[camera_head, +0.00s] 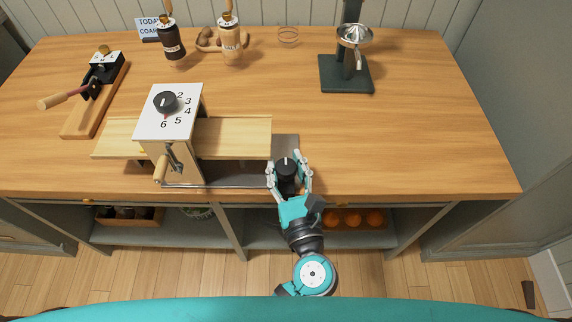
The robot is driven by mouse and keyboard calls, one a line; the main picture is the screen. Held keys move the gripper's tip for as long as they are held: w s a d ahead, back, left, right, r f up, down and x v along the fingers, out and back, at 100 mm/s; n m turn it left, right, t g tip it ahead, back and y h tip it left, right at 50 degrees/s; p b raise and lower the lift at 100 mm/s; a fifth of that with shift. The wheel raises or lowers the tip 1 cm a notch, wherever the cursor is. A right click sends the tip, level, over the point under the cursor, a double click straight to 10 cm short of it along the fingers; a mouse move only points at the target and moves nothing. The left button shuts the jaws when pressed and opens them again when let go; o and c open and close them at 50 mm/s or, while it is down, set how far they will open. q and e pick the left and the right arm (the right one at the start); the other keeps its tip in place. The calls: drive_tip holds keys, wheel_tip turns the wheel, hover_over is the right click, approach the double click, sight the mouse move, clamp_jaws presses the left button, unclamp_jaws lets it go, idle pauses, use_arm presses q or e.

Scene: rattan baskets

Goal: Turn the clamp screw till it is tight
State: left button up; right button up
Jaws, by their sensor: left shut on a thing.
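The clamp screw's round black knob (286,167) sits at the front edge of the counter, with a pale mark on its top. My left gripper (288,163) is shut on this knob, one finger on each side of it. The gripper hides the lower part of the clamp. The machine (171,105) with a white top, a black dial and printed numbers stands to the left, with a metal rod running along its base towards the knob. My right gripper is not in view.
A wooden board (235,137) runs through the machine, close behind my gripper. The machine's crank handle (161,169) sticks out at the front. A black stand (346,73), a dark bottle (172,43) and a pale bottle (230,43) stand at the back. The counter's right side is clear.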

use_arm(q)
drive_tip(key=shift+c, duration=0.6)
drive_tip(key=shift+p, duration=0.35)
drive_tip(key=shift+m+h+p, duration=0.35)
drive_tip(key=shift+m+h, duration=0.05)
